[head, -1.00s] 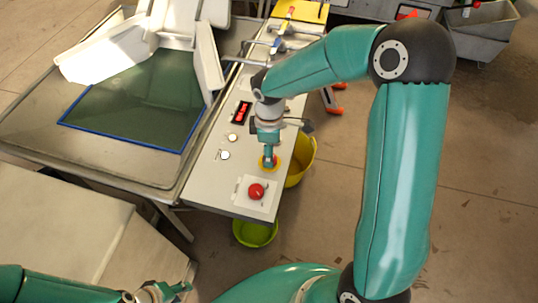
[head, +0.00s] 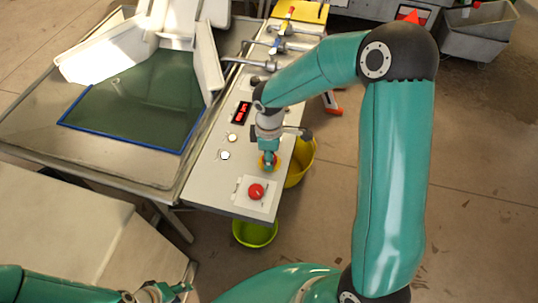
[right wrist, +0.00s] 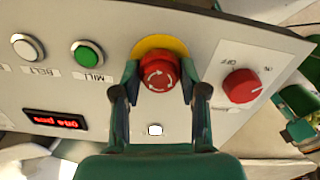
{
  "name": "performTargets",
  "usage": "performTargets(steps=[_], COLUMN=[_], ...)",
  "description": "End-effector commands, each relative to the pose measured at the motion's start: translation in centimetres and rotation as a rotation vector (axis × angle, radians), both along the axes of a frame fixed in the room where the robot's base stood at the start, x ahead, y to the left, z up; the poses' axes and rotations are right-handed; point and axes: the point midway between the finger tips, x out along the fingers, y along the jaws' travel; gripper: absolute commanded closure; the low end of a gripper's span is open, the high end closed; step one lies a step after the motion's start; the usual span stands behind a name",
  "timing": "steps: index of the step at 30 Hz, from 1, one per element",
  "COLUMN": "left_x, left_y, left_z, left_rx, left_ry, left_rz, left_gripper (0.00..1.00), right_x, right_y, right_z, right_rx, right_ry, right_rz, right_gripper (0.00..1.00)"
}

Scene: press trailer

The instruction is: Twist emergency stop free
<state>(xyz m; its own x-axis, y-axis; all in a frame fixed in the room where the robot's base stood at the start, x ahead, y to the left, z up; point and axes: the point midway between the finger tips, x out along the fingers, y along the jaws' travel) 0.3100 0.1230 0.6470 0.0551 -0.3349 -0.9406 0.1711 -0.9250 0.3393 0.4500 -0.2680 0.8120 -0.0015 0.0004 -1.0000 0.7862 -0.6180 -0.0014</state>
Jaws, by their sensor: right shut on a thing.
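The emergency stop is a red mushroom button (right wrist: 159,73) with white curved arrows, on a yellow ring (right wrist: 160,43), in the right wrist view. In the head view its yellow ring and a bit of red show under my right gripper (head: 268,161), which points down at the panel. My right gripper (right wrist: 160,88) is shut on the button, one finger on each side of it. The control panel (head: 208,181) is a light grey top beside the press. My left gripper (head: 160,292) is at the bottom edge of the head view, apart from everything; its fingers are too small to read.
A red OFF/ON knob (right wrist: 242,85) sits close beside the button; it also shows in the head view (head: 256,191). A green button (right wrist: 88,54), a white button (right wrist: 27,47) and a red display (right wrist: 54,119) are on the panel. Buckets (head: 256,234) stand below.

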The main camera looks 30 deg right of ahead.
Motion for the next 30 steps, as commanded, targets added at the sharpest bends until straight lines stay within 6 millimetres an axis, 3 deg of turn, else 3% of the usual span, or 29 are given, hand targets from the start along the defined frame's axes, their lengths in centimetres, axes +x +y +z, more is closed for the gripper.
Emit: performTargets(steps=[11,30], left_x=[0.0,0.0], left_y=[0.0,0.0], left_z=[-1.0,-5.1], left_rx=[0.000,0.000], left_ry=[0.000,0.000], left_rz=[0.000,0.000], left_gripper=[0.60,0.60], right_x=[0.1,0.1], right_y=[0.0,-0.1], right_z=[-0.2,-0.1], right_rx=[0.000,0.000], right_ry=[-0.004,-0.005], right_rz=[-0.073,-0.539], right_gripper=[0.92,0.92])
